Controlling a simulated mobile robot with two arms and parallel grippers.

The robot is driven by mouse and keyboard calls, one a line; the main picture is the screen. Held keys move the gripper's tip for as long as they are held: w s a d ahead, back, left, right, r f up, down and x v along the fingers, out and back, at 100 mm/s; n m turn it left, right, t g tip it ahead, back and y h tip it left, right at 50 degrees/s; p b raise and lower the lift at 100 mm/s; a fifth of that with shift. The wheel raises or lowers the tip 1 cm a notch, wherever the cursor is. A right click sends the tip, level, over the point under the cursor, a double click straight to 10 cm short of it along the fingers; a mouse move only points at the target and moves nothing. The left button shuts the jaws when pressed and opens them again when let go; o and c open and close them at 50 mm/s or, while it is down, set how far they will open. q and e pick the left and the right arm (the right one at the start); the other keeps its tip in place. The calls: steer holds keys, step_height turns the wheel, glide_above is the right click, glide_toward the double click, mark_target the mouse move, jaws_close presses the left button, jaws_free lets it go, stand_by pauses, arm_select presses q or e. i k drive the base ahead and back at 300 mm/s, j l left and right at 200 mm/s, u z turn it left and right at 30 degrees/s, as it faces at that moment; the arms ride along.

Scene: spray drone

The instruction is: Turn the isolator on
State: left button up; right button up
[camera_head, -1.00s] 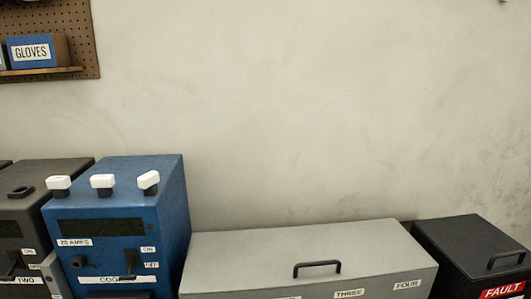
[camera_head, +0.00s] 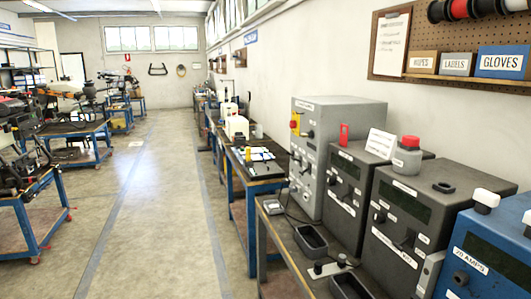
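A tall light-grey cabinet (camera_head: 345,115) stands on the bench at the right, in the middle distance. A red-and-yellow switch (camera_head: 295,123) is on its front near the top, with dark knobs and white labels below. This may be the isolator; its label is too small to read. I cannot tell whether the switch is on or off. Neither of my grippers is in view.
Dark-grey units (camera_head: 410,222) and a blue unit (camera_head: 490,258) stand nearer on the same bench (camera_head: 275,235). A red-capped bottle (camera_head: 407,156) stands on the dark units. The floor aisle (camera_head: 150,200) is clear; workbenches (camera_head: 35,205) line the left.

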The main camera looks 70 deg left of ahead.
mark_target(293, 124)
steer(key=u, duration=1.7)
steer(key=i+j, duration=0.25)
